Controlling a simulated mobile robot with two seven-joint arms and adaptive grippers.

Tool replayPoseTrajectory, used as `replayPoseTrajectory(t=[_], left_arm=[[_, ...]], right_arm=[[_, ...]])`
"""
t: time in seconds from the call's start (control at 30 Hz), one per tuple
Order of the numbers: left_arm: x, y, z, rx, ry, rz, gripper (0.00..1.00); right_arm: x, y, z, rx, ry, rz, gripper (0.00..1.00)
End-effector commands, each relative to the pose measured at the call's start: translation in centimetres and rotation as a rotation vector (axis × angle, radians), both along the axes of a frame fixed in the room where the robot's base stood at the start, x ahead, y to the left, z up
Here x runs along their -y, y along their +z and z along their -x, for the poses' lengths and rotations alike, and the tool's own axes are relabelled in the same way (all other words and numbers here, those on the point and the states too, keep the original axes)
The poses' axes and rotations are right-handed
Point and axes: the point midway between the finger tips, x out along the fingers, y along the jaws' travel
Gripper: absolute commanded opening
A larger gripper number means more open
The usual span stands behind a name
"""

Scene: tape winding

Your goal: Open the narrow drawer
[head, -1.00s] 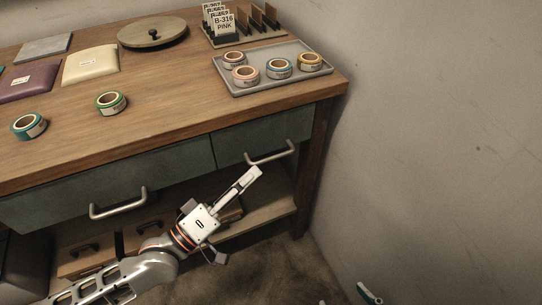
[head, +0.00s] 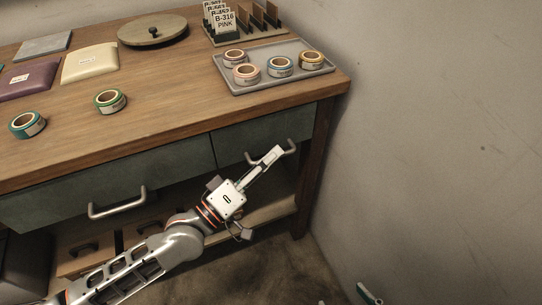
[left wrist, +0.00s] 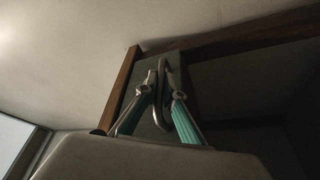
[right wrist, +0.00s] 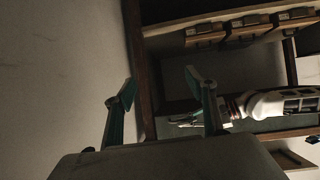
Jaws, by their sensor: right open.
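The narrow drawer (head: 231,149) is the short grey-green front at the right end of the desk, and it is closed. Its curved metal handle (head: 291,147) shows beside my left gripper (head: 277,153), whose fingertips are at the handle. In the left wrist view the handle (left wrist: 162,112) runs between the two fingers of my left gripper (left wrist: 160,74), which are close together. I cannot tell if they press on it. My right gripper (right wrist: 160,77) is open and empty in the right wrist view; only a fingertip shows at the bottom of the head view.
A wide drawer (head: 60,199) with its own handle (head: 117,206) is to the left. A grey tray (head: 235,88) with several tape rolls stands on the desktop above. A lower shelf (head: 270,211) is below the drawers. The wall (head: 440,130) is close on the right.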

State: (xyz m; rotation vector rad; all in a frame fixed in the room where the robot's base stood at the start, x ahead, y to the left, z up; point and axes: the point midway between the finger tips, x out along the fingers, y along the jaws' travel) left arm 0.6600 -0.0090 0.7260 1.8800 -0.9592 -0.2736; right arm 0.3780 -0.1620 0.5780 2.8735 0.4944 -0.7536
Motion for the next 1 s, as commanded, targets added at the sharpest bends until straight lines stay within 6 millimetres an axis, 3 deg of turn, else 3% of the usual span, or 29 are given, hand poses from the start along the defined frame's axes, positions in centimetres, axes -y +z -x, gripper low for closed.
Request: replayPoseTrajectory(t=[0.2,0.37,0.47,0.73,1.0], left_arm=[[0.2,0.1,0.4,0.001,0.0,0.0,0.0],[0.8,0.5,1.9,0.003,-0.001,0.001,0.0],[1.6,0.7,3.6,0.005,-0.002,0.001,0.0],[4.1,0.7,9.6,0.005,-0.002,0.0,0.0],[6.3,0.4,14.8,0.003,-0.001,0.0,0.0]], right_arm=[[0.0,0.4,-0.2,0.008,0.0,0.001,0.56],[0.3,1.3,-0.7,0.025,0.001,0.015,0.56],[0.9,1.5,-1.0,0.029,0.0,0.038,0.56],[3.9,-0.6,0.7,-0.03,0.005,0.139,0.56],[4.2,-0.8,1.0,-0.038,0.001,0.146,0.56]])
